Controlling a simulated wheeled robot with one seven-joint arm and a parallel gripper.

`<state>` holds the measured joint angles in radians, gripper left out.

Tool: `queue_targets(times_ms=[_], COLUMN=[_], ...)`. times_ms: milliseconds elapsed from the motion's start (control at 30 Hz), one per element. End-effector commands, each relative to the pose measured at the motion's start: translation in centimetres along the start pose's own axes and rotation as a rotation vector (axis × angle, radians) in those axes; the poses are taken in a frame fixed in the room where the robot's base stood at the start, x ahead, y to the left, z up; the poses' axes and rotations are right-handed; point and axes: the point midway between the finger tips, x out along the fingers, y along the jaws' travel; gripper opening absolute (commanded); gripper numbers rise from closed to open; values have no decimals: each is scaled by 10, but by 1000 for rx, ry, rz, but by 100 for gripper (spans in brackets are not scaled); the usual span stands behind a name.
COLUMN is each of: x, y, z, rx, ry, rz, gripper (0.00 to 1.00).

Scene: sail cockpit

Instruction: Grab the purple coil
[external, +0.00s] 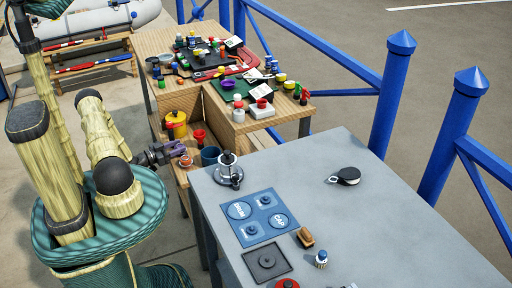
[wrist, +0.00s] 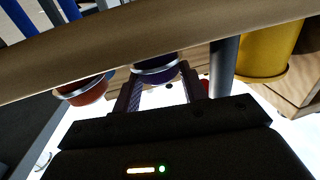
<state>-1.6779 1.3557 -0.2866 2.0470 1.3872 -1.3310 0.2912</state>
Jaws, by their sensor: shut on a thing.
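The purple coil (wrist: 158,74), dark purple with a silvery rim, shows in the wrist view between the two fingertips of my gripper (wrist: 162,86). My gripper is shut on it, and a brown wooden edge hides part of the coil. In the external view my gripper (external: 176,151) reaches in from the left to the low wooden shelf beside the grey table. The coil cannot be made out clearly there.
A red coil (wrist: 82,91) sits left of the purple one in the wrist view. A yellow pot (external: 176,125), a red item (external: 199,137) and a blue bucket (external: 209,156) stand close by. The grey table (external: 400,235) lies to the right.

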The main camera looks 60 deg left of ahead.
Motion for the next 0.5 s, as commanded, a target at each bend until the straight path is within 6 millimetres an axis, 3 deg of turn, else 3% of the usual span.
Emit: queue_targets(times_ms=[167, 500], x=[0, 0], y=[0, 0], z=[-14, -72], rx=[2, 2], ry=[1, 1], rz=[1, 2], gripper=[16, 16])
